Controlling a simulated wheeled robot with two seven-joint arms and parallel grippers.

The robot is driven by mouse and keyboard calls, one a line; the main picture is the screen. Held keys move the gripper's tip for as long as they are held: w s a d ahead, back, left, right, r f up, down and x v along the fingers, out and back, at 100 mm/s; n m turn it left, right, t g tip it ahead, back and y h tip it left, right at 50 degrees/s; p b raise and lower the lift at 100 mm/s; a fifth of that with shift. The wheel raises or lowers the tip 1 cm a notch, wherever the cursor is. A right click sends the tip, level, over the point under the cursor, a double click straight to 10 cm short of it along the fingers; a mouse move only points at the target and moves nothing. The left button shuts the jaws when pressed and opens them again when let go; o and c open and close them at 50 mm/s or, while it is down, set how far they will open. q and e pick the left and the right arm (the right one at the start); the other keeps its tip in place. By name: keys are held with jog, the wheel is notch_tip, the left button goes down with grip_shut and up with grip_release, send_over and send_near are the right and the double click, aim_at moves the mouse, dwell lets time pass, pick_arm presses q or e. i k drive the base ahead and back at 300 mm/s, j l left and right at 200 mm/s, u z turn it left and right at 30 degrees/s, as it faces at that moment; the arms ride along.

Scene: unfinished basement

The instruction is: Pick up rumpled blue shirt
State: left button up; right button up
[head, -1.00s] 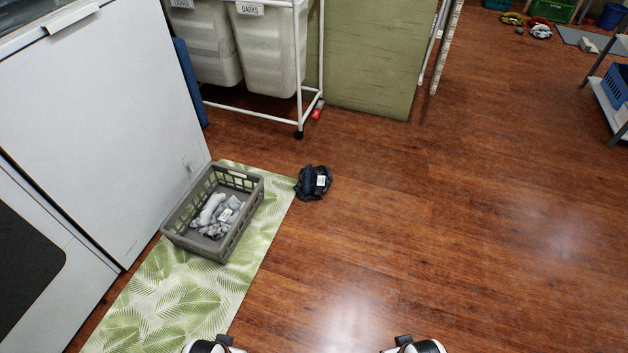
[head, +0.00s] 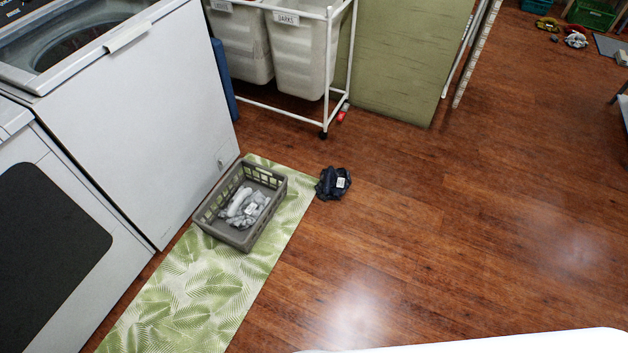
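A crumpled dark navy cloth (head: 333,183) with a white tag lies on the wood floor, at the right edge of the green leaf-pattern mat (head: 190,290). It looks like the rumpled blue shirt. A grey basket (head: 262,222) stands on the mat to its left, with grey and white cloth (head: 243,207) inside. Neither of my grippers shows in the head view now. A white surface, cut off by the frame, fills part of the bottom right edge.
A washing machine (head: 140,120) stands at the left. A white-framed cart (head: 330,60) with two laundry bins, one labelled DARKS, stands behind the cloth. A green panel (head: 395,70) is beside it.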

aim_at(332, 183)
jog(key=i+l+u, duration=0.45)
jog(key=l, duration=0.2)
jog(key=i+l+u, duration=0.25)
jog(key=k+l, duration=0.05)
jog(key=l, duration=0.05)
